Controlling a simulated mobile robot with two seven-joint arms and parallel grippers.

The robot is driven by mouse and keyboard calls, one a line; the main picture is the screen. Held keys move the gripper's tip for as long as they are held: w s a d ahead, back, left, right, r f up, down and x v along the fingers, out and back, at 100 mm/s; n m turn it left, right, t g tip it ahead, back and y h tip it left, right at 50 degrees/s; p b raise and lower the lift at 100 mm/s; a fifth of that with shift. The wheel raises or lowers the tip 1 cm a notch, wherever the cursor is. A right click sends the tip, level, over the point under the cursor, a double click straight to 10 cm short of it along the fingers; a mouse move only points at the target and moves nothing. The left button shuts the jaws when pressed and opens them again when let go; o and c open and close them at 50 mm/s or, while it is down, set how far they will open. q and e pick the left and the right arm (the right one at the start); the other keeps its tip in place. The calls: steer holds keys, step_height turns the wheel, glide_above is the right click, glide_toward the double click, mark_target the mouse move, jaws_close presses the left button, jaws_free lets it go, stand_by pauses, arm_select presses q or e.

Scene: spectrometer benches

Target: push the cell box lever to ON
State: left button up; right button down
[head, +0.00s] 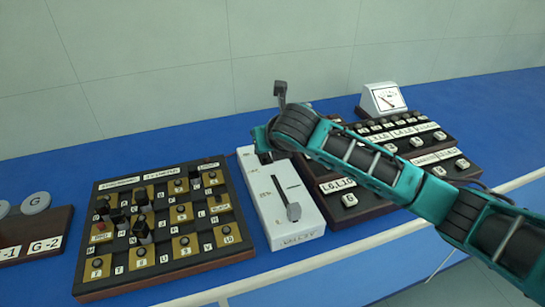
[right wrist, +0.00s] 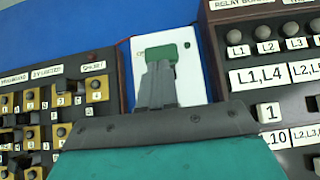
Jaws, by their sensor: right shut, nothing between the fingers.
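The white cell box (head: 257,192) stands between two dark boards in the head view. A long dark slot runs along its top, and its grey lever knob (head: 293,211) sits at the near end of that slot. The box's small markings are too blurred to read. My right gripper (head: 264,152) is over the far end of the box, away from the knob. In the right wrist view its shut, empty fingers (right wrist: 157,82) point at the white box top (right wrist: 193,80) and hide part of it. I cannot tell whether they touch it. My left gripper is out of view.
A dark board with brass plates and black knobs (head: 160,225) lies close left of the box. A relay board (head: 350,200) lies close right, partly under my right arm. A white meter (head: 382,99) stands behind it. Blue bench (head: 150,150) is free behind the boards.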

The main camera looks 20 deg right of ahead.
steer(key=shift+w+r+g, duration=0.3)
steer(key=shift+w+g, duration=0.5)
steer(key=shift+g, duration=0.1)
steer(key=shift+w+r, duration=0.2)
steer(key=shift+w, duration=0.9)
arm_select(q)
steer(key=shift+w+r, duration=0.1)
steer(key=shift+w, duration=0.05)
arm_select(e)
steer(key=shift+w+a, duration=0.1)
steer(key=shift+w, duration=0.4)
